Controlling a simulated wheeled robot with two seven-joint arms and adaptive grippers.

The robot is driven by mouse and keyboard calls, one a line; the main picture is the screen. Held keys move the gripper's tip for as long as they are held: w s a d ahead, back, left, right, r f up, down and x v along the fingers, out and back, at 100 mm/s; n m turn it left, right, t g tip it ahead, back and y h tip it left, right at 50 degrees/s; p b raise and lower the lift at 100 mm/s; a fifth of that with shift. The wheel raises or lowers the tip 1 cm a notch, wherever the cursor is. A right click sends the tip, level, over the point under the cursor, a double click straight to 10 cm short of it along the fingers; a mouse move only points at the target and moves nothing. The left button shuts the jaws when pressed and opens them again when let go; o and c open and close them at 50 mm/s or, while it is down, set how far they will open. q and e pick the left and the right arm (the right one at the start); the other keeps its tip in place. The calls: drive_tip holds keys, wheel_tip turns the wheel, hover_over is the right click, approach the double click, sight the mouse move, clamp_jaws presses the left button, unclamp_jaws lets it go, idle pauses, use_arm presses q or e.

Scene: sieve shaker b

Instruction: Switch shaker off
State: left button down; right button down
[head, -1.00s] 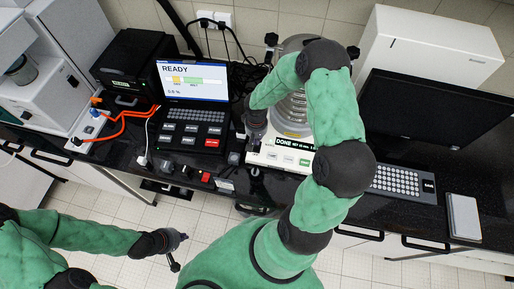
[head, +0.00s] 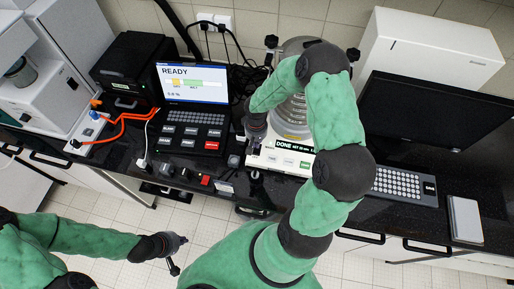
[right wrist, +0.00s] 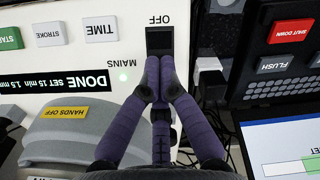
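The sieve shaker has a white base (head: 268,158) with a display reading DONE (head: 287,146) and a metal sieve stack (head: 292,118) on top. In the right wrist view its black mains switch (right wrist: 160,38) sits between the labels OFF and MAINS. In the head view my right gripper (head: 254,128) is at the base's left side. My left gripper (head: 178,254) is empty over the floor, its fingers apart.
A laptop (head: 193,85) reading READY and a dark button panel (head: 190,135) stand left of the shaker. A black monitor (head: 432,120), a keyboard (head: 403,184) and a white box (head: 430,50) are to the right. Cables lie behind the laptop.

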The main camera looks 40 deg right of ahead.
sight(256, 151)
drive_tip(key=shift+f+b, duration=1.85)
drive_tip(key=shift+b, duration=0.05)
idle(1.6)
drive_tip(key=shift+r, duration=0.15)
drive_tip(key=shift+r+p, duration=0.45)
drive_tip(key=shift+r, duration=0.05)
drive_tip(key=shift+r+p, duration=1.6)
drive_tip(key=shift+r, duration=1.3)
